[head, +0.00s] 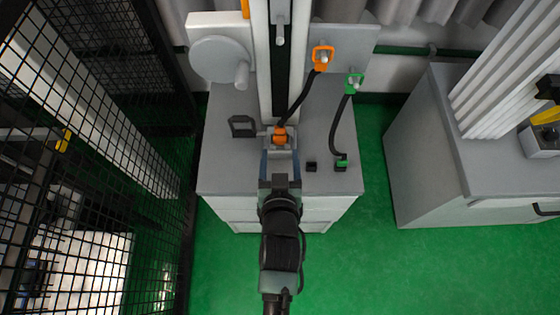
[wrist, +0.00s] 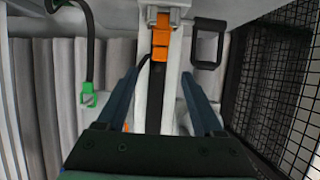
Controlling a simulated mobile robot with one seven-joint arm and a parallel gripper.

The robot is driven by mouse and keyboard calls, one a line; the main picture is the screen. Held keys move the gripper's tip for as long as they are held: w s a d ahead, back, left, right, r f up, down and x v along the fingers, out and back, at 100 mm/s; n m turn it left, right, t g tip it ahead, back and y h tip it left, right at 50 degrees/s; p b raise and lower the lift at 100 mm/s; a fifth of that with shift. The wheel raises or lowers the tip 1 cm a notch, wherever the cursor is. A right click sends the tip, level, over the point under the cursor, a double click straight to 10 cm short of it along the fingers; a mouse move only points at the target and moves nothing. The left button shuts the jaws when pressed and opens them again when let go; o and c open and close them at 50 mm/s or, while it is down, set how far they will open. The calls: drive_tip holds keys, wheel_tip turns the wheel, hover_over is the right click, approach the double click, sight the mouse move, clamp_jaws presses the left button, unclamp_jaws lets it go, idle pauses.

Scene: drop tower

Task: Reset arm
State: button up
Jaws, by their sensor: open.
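My arm reaches up from the bottom of the head view to the front of the drop tower. My gripper (head: 280,153) is open, its two blue-grey fingers apart. An orange part (head: 280,135) at the base of the white tower column (head: 265,70) lies just beyond the fingertips. In the wrist view the open gripper (wrist: 160,73) shows nothing held, and the orange part (wrist: 160,42) appears ahead, centred between the fingers. Whether a finger touches anything is unclear.
The tower stands on a grey cabinet (head: 225,175). An orange hook (head: 322,58) and a green hook (head: 354,84) hang at right, with dark cables. A dark handle (head: 241,127) is left of the column. Black mesh fencing (head: 150,170) borders the left; green floor (head: 420,270) is clear at right.

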drive_tip(key=shift+v, duration=1)
